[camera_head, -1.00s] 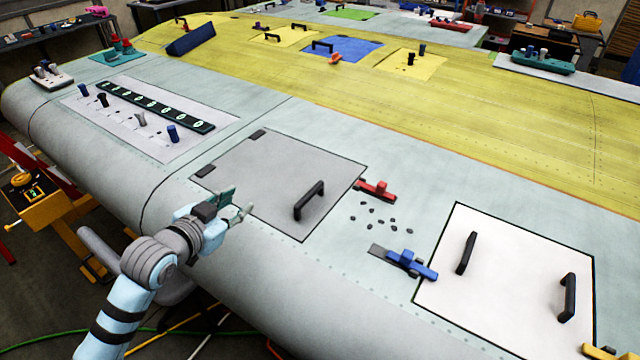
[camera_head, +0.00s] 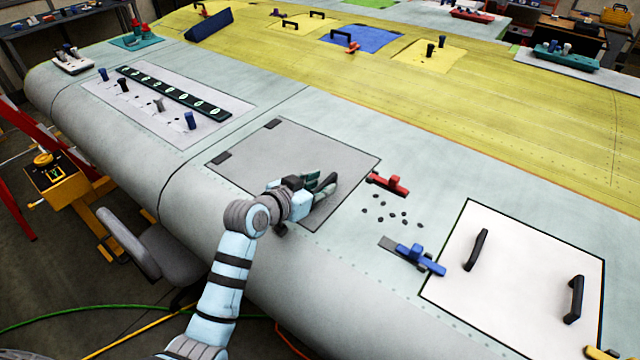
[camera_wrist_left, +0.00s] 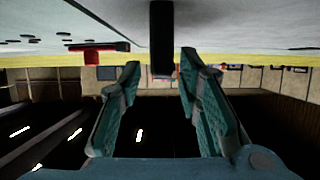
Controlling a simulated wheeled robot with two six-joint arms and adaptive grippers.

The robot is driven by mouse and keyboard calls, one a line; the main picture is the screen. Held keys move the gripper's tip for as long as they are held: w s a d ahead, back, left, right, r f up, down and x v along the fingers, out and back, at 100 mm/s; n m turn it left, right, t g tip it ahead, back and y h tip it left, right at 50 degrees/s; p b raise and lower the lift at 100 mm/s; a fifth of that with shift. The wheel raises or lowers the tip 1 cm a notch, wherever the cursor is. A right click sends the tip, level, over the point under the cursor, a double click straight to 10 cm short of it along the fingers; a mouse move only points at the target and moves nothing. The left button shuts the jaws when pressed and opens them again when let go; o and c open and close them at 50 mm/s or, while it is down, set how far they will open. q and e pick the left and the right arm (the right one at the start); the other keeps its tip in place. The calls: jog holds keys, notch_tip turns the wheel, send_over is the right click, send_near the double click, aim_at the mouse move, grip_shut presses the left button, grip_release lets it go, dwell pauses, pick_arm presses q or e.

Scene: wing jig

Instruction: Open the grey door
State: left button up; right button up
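The grey door (camera_head: 285,155) is a flat panel lying flush in the pale wing skin, with two dark hinges along its left side. In the left wrist view the handle (camera_wrist_left: 162,40) stands ahead and between the two green fingers of my left gripper (camera_wrist_left: 160,82). The fingers are apart and open. I cannot tell how deep the handle sits between them. My right gripper is in neither view.
A red latch (camera_head: 388,184) sits at the door's right edge, with several small dark pieces beside it. A blue latch (camera_head: 415,257) and a white panel (camera_head: 520,262) with two black handles are farther right. A strip of dark switches (camera_head: 172,95) is left of the door.

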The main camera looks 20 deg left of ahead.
pick_arm(q)
jog(key=shift+w+f, duration=0.1)
jog(key=shift+w, duration=0.1)
jog(key=shift+c, duration=0.4)
grip_shut()
jog(key=w+a+r+n+h, duration=0.1)
jog(key=a+r, duration=0.3)
jog(key=r, duration=0.5)
jog(key=w+a+r+n+h, duration=0.2)
jog(key=a+r+n, duration=0.1)
jog(key=r, duration=0.6)
jog(key=shift+w+a+n+g, duration=0.15)
jog(key=shift+a+n+g, duration=0.25)
jog(key=shift+a, duration=0.4)
jog(key=shift+f, duration=0.1)
